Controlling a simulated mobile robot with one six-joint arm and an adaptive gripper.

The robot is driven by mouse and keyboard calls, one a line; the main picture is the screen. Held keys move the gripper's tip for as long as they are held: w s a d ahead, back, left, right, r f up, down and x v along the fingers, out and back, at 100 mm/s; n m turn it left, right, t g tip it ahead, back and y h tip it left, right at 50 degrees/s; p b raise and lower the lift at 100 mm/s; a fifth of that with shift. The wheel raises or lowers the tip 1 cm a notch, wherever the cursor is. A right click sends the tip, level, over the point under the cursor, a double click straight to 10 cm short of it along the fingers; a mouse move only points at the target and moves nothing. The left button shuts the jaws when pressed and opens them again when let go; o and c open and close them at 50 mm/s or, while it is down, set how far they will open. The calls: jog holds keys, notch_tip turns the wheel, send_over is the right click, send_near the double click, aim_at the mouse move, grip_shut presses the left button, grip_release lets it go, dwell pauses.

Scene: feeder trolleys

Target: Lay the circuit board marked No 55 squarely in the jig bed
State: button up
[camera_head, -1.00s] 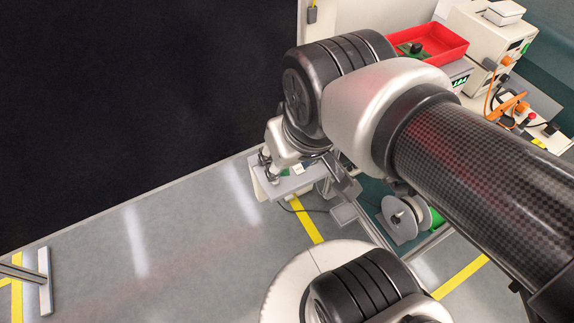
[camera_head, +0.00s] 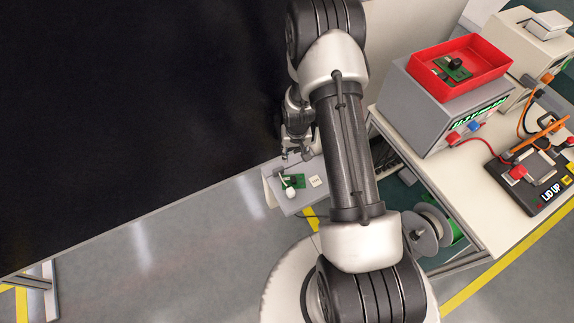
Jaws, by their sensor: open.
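A green circuit board (camera_head: 293,181) lies on a small grey shelf (camera_head: 300,202), beside a white round object. Another green circuit board (camera_head: 452,69) with a black part lies in the red tray (camera_head: 480,83). I cannot read a number on either board. The black jig (camera_head: 530,205) marked "LID UP" sits on the bench at the right; a grey plate and red part show on it, and its bed is not clear. My gripper (camera_head: 294,155) is open, just above the shelf and its board. It looks empty and far from the jig.
The red tray rests on a grey instrument (camera_head: 425,110) with a lit display. Red and orange cables cross the bench (camera_head: 480,205) near the jig. A cream instrument (camera_head: 530,45) stands behind. A white card (camera_head: 315,181) lies on the shelf. A reel (camera_head: 428,228) hangs below the bench.

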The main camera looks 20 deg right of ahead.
jog(key=b, duration=0.4)
send_over(294, 178)
jog(key=s, duration=0.2)
jog(key=f, duration=1.7)
jog(key=shift+w+a, duration=0.2)
jog(key=shift+a, duration=0.05)
jog(key=shift+w+d+f+b, duration=0.1)
jog(key=shift+w+f+b, duration=0.2)
jog(key=shift+f, duration=0.65)
jog(key=shift+w+a+f+b, duration=0.15)
jog(key=shift+f+b, duration=0.2)
jog(key=shift+f, duration=0.55)
jog(key=shift+w+d+f+b, duration=0.15)
jog(key=shift+w+f+b, duration=0.15)
jog(key=shift+f, duration=0.65)
jog(key=shift+s, duration=0.1)
grip_shut()
